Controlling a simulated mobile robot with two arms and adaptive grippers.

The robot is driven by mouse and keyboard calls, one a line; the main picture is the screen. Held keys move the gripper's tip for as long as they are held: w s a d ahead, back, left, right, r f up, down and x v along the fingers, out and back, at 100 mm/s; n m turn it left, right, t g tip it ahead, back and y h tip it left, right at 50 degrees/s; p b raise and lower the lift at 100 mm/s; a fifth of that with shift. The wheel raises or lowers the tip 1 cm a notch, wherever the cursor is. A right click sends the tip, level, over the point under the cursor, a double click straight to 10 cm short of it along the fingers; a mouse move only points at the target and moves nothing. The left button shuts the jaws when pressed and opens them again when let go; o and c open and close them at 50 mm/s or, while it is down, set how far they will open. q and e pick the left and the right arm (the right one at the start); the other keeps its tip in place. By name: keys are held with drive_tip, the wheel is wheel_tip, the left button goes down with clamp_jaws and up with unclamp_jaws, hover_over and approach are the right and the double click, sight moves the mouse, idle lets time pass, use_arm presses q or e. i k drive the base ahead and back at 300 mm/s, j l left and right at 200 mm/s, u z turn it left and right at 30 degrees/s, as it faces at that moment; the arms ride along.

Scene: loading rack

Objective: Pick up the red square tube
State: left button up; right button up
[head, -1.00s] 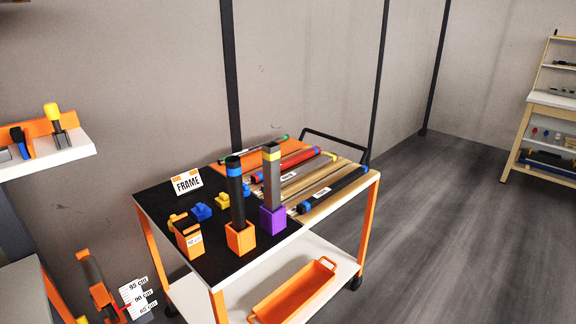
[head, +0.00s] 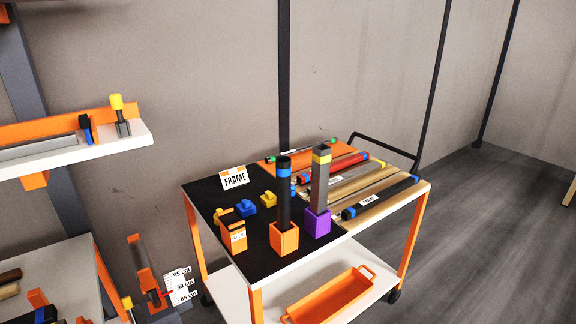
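The red square tube (head: 335,166) lies on the right half of the cart, among other tubes, with blue near its ends. Part of it is hidden behind the upright grey tube (head: 320,178) in the purple holder (head: 317,222). Neither of my grippers shows in the head view.
The cart (head: 262,278) has a black mat with a FRAME sign (head: 234,177), an upright black tube (head: 284,195) in an orange holder (head: 284,238), and small blue and yellow blocks. An orange tray (head: 335,298) sits on its lower shelf. A wall shelf (head: 90,146) is at left. Floor at right is clear.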

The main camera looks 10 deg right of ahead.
sight(304, 178)
drive_tip(key=i+l+u, duration=0.15)
drive_tip(key=l+u, duration=0.2)
drive_tip(key=i+l+u, duration=0.1)
drive_tip(key=l+u, duration=0.25)
drive_tip(key=l, duration=0.15)
drive_tip(key=l+u, duration=0.4)
drive_tip(key=i+l, duration=0.05)
